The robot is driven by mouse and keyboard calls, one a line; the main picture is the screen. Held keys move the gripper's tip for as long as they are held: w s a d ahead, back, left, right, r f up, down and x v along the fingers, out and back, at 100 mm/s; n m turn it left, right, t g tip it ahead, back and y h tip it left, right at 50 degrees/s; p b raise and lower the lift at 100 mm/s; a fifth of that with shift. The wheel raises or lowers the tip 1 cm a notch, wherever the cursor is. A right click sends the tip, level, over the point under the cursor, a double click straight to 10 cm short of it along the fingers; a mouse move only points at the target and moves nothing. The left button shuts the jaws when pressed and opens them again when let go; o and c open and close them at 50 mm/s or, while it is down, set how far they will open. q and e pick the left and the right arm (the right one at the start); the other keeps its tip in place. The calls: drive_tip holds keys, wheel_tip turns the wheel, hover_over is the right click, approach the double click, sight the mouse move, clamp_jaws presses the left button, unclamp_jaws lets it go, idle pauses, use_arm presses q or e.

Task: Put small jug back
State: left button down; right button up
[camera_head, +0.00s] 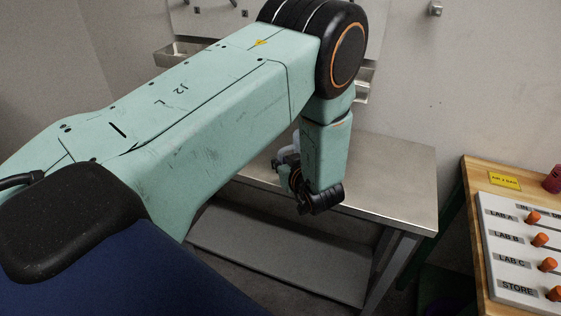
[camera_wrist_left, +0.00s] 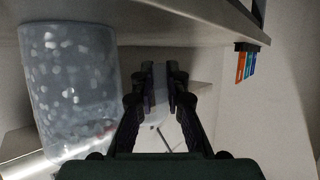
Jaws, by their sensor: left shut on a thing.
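In the left wrist view, my left gripper (camera_wrist_left: 159,85) is shut on a small pale jug (camera_wrist_left: 157,97), whose middle shows between the two black fingers. Much of the jug is hidden by the fingers. In the head view, my left gripper (camera_head: 287,166) hangs at the end of the green arm over the steel table (camera_head: 395,170), partly hidden by the wrist. Whether the jug touches a surface is unclear. My right gripper is in neither view.
A large translucent speckled vessel (camera_wrist_left: 70,90) stands left of my fingers in the wrist view. A flat edge (camera_wrist_left: 215,22) runs across its top, with small coloured tags (camera_wrist_left: 247,65). A labelled board with orange knobs (camera_head: 520,245) lies on a wooden bench at right. The table's right part is clear.

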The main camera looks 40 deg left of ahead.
use_arm(q)
drive_tip(key=c, duration=1.7)
unclamp_jaws()
drive_tip(key=shift+w, duration=0.1)
drive_tip(key=o, duration=0.3)
drive_tip(key=shift+w+a+f, duration=0.1)
drive_tip(key=shift+f, duration=0.05)
drive_tip(key=shift+o, duration=0.2)
drive_tip(key=shift+r, duration=0.2)
drive_tip(key=shift+r, duration=0.25)
drive_tip(key=p+v, duration=1)
drive_tip(key=v, duration=0.2)
